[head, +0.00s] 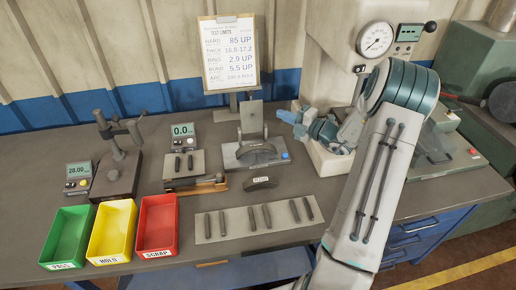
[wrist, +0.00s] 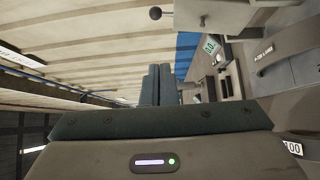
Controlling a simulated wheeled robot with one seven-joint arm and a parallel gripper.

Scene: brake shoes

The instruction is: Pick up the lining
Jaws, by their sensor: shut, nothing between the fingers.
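A dark curved lining with a pale label (head: 261,182) lies on the bench in front of a grey fixture. Another dark curved piece (head: 257,154) sits on that fixture. I cannot tell for certain which of the two the task means. My gripper (head: 282,115) is above the bench, behind and to the right of both pieces, and holds neither. In the wrist view its dark fingers (wrist: 158,84) are together with nothing between them. A curved piece with lettering (wrist: 285,48) shows at the wrist view's right edge.
Green (head: 67,237), yellow (head: 112,232) and red (head: 157,224) bins stand at front left. A pale strip (head: 230,224) holds several dark bars. A clipboard (head: 229,53) stands at the back. A dial-gauge machine (head: 375,40) stands behind my arm.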

